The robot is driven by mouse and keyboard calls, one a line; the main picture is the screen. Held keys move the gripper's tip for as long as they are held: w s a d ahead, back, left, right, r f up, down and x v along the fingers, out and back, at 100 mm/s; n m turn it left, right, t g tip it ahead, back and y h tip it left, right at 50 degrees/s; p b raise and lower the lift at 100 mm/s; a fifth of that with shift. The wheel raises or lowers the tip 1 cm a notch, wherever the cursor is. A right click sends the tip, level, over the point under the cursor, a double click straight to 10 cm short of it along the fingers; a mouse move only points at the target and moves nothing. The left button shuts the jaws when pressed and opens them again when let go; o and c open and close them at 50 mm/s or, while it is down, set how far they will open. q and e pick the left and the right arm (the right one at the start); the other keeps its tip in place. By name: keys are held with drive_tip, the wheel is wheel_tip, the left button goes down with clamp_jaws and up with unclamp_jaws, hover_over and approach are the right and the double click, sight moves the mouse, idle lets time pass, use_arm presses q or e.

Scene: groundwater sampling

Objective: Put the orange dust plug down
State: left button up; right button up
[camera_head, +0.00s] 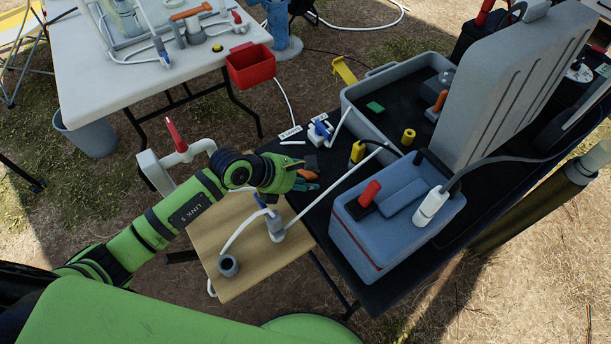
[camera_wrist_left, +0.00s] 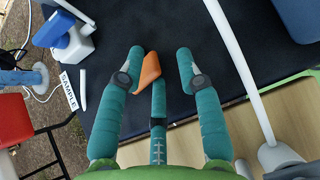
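The orange dust plug (camera_wrist_left: 148,72) shows in the left wrist view between the teal fingers of my left gripper (camera_wrist_left: 158,75). It lies against the left finger and the tip of the middle finger; the right finger stands apart from it. The gripper looks shut on it, over the black table top (camera_wrist_left: 225,85). In the head view my left gripper (camera_head: 306,182) is at the table's left edge, with a bit of orange showing at its fingers. How far the plug is above the table cannot be told. My right gripper is not in view.
A blue-and-white valve block (camera_head: 320,132) and a SAMPLE label (camera_wrist_left: 69,92) are beyond the gripper. A white tube (camera_head: 335,187) crosses to its right, near the cooler (camera_head: 385,240). A wooden board (camera_head: 230,275) lies nearer. Some bare black surface lies around the fingertips.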

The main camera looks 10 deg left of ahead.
use_arm(q)
drive_tip(key=shift+r, duration=0.25)
drive_tip(key=shift+r+p, duration=0.45)
drive_tip(key=shift+p, duration=0.15)
drive_tip(key=b+v, duration=0.2)
drive_tip(key=v, duration=1)
drive_tip(key=shift+f, duration=0.1)
